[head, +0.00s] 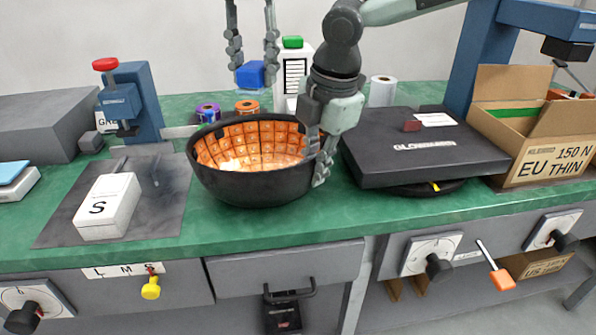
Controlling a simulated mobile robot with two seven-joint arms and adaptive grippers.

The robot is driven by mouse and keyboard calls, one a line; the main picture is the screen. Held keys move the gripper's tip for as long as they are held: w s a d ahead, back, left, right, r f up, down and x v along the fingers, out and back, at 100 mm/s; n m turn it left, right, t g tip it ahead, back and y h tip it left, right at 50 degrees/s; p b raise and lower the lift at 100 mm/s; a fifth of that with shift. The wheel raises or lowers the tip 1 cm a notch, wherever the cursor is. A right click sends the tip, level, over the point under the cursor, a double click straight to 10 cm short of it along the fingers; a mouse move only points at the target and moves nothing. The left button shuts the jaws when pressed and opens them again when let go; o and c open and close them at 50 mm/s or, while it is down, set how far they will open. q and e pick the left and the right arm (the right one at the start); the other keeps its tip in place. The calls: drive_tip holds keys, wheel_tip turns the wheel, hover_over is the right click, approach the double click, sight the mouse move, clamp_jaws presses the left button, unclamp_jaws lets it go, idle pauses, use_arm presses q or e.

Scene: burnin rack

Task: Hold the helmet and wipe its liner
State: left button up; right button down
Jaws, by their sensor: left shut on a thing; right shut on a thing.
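The helmet (256,187) is a black shell lying upside down on the green bench, its opening facing up. Its orange, grid-patterned liner (245,145) shows inside, with a bright patch low in the middle. My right gripper (316,160) is shut on the helmet's right rim, and its fingers hide part of that rim. My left gripper (252,70) is shut on a blue block (250,75), which looks like a wiping sponge. It holds the block in the air above and behind the helmet, apart from the liner.
A white box marked S (108,206) lies on a dark mat (163,205) at left, by a blue press (142,100). A black flat device (425,147) stands close right of the helmet. Tape rolls (208,113) and a green-capped bottle (292,70) stand behind. A cardboard box (550,160) is far right.

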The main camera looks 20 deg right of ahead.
use_arm(q)
drive_tip(key=shift+f, duration=0.1)
drive_tip(key=shift+f+m, duration=0.3)
drive_tip(key=shift+m, duration=0.2)
drive_tip(key=shift+f+m, duration=1.95)
drive_tip(key=shift+f, duration=0.85)
drive_tip(key=shift+f+m, duration=2)
drive_tip(key=shift+f, duration=0.8)
drive_tip(key=shift+f+m, duration=1.95)
drive_tip(key=shift+f, duration=0.85)
drive_tip(key=shift+f, duration=1.15)
